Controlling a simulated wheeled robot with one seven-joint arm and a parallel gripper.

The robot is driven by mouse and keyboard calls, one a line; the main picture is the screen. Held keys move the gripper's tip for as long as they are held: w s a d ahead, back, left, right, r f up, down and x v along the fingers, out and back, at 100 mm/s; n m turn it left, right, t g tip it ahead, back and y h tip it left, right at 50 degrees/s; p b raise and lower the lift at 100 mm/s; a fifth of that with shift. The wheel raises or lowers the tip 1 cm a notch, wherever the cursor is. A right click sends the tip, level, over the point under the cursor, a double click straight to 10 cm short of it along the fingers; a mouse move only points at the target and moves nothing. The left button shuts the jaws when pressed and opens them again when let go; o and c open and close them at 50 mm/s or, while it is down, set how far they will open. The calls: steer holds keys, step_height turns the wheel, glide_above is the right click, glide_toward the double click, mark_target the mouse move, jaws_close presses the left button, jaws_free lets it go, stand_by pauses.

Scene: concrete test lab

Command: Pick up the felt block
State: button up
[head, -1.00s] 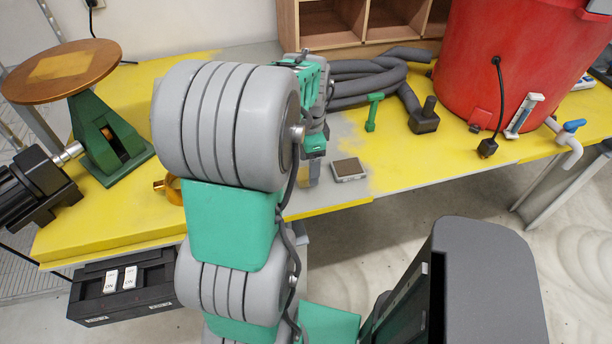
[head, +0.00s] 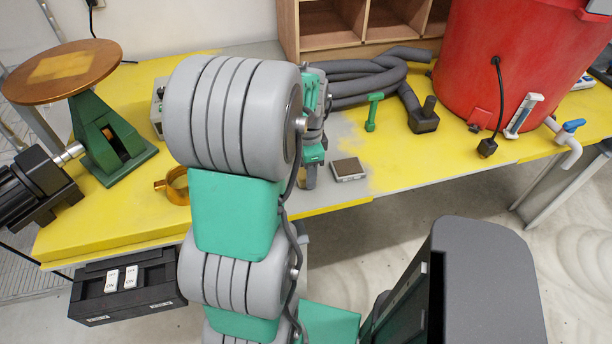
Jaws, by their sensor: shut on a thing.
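My gripper (head: 311,176) is mostly hidden behind my own arm, above the front part of the yellow and grey table (head: 400,178). Only a narrow grey part of its end shows below the green wrist. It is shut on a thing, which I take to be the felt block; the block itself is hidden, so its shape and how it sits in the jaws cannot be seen.
Grey hoses (head: 365,85), a green stand-like piece (head: 373,112) and a red tub (head: 510,70) lie beyond. An orange ring (head: 174,186) and a round-topped green stand (head: 105,140) are left.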

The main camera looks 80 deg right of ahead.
jaws_close()
steer(key=shift+r, duration=0.45)
step_height(320, 180, up, 3)
steer(key=shift+s+a+f+b, duration=0.1)
steer(key=shift+a+b, duration=0.05)
steer(key=shift+b, duration=0.25)
steer(key=s+a+r+b, duration=0.1)
steer(key=s+a+r, duration=0.2)
steer(key=a+r, duration=0.6)
steer(key=a, duration=0.4)
steer(key=shift+s+a+r+b, duration=0.15)
steer(key=shift+s+r+b, duration=0.05)
steer(key=shift+s+b, duration=0.1)
steer(key=shift+o, duration=2.4)
jaws_free()
steer(key=c, duration=0.7)
